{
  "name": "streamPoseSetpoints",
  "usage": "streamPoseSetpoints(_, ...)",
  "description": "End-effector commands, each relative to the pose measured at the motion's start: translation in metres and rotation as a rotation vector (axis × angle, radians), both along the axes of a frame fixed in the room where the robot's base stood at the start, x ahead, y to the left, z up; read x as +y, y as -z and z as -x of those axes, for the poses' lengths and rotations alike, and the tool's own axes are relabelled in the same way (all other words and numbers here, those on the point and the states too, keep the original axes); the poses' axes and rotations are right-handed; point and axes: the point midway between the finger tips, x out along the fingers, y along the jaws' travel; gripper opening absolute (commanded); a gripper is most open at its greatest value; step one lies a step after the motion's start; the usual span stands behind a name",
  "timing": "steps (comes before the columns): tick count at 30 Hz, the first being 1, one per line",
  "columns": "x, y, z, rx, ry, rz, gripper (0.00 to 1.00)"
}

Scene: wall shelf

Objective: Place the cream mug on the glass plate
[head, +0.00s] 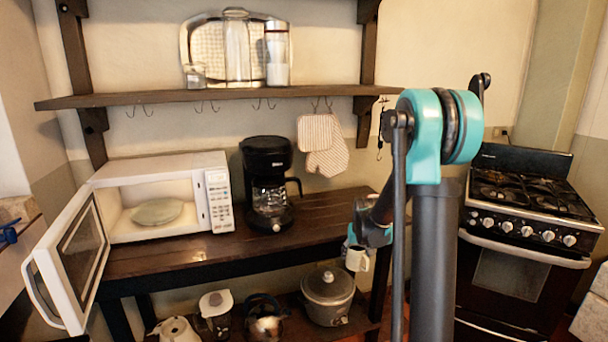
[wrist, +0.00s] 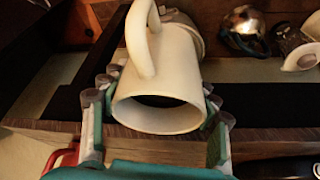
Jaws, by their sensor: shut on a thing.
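The cream mug (head: 357,259) is held in front of the dark table's front edge, toward its right end. In the wrist view the mug (wrist: 165,80) fills the middle, its open mouth facing the camera and its handle at the upper left. My gripper (wrist: 160,96) is shut on the mug, with a finger on each side of its body. In the head view my gripper (head: 352,245) is small and partly hidden by my arm. The glass plate (head: 157,211) lies flat inside the open microwave (head: 219,201) at the left; nothing is on it.
The microwave door (head: 72,262) stands open toward the front left. A black coffee maker (head: 267,185) stands right of the microwave. The table (head: 200,255) is bare in front of both. A pot (head: 328,295) and kettles sit below. The stove (head: 525,215) is at right.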

Motion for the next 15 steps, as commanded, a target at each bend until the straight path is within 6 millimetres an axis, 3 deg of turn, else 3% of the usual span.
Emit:
streamPoseSetpoints(8, -0.003, 0.027, 0.006, 0.000, -0.008, 0.000, 0.12)
streamPoseSetpoints(15, -0.002, 0.062, 0.032, 0.000, -0.008, 0.000, 0.12)
